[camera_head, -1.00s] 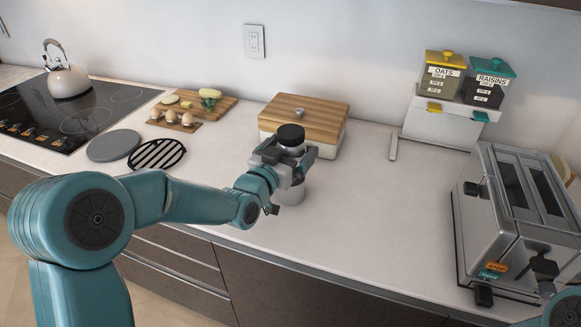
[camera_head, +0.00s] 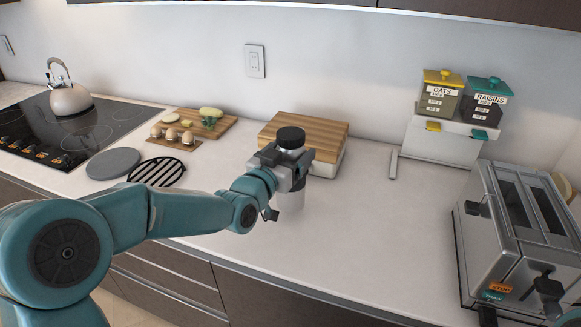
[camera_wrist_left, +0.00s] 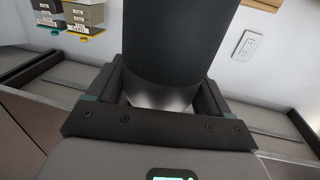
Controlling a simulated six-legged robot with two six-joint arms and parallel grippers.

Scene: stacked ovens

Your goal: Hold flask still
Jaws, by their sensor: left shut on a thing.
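My left gripper (camera_head: 288,168) is shut around the upper part of the flask, below the lid. In the left wrist view, the dark flask (camera_wrist_left: 178,45) fills the space between the two fingers, with a shiny band near the palm. I cannot tell whether the flask's base touches the counter. My right gripper cannot be made out.
The wooden-lidded box (camera_head: 308,133) is close behind the flask. A toaster (camera_head: 520,235) stands at the right, canisters (camera_head: 460,97) at the back right. A black trivet (camera_head: 157,172), egg board (camera_head: 175,138) and kettle (camera_head: 70,98) are left.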

